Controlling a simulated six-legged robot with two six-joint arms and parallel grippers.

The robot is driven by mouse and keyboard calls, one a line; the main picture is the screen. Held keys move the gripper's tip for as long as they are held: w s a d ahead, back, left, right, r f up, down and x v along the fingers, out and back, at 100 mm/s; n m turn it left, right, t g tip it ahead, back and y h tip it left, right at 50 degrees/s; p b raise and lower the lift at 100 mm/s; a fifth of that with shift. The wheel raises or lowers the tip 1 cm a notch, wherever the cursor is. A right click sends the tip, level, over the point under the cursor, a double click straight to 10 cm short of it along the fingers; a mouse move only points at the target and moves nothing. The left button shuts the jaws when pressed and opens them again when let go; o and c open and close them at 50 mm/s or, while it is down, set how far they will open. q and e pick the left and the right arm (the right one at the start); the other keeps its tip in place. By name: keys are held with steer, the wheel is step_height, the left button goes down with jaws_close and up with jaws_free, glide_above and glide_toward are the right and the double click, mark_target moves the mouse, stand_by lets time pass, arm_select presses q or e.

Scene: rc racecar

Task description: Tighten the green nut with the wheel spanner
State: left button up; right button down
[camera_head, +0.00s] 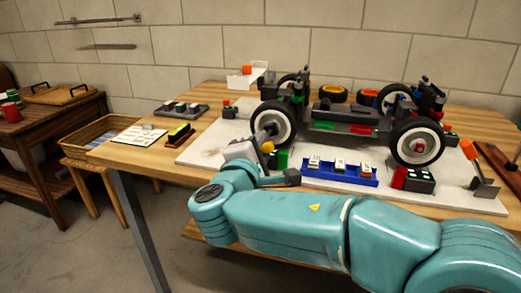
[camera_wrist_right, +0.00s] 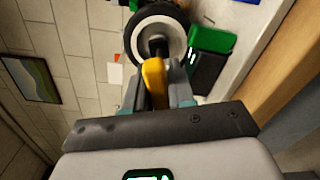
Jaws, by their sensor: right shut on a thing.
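My right gripper (camera_head: 250,152) is at the front left wheel (camera_head: 288,127) of the racecar chassis (camera_head: 345,118). It is shut on the yellow grip of the wheel spanner (camera_head: 267,147). The spanner (camera_wrist_right: 154,82) stands between the two fingers (camera_wrist_right: 157,98) in the wrist view. Its dark end meets the middle of the wheel (camera_wrist_right: 176,29) there. The green nut is not visible; the spanner end covers the hub. The front right wheel carries a red nut (camera_head: 420,146). My left gripper is not in view.
A blue tray (camera_head: 340,178) with several small labelled blocks lies right of my gripper. A green-and-black box (camera_wrist_right: 210,50) is close beside the wheel. A black-and-red box (camera_head: 413,180) stands farther right. A wooden side table (camera_head: 50,115) stands at the left.

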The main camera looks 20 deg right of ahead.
steer(key=shift+f, duration=0.1)
stand_by(0.4)
steer(key=shift+m+b, duration=0.5)
steer(key=shift+b, duration=0.2)
steer(key=shift+m, duration=0.3)
steer(key=shift+b, duration=0.3)
steer(key=shift+m+b, duration=0.55)
steer(key=shift+m, duration=0.05)
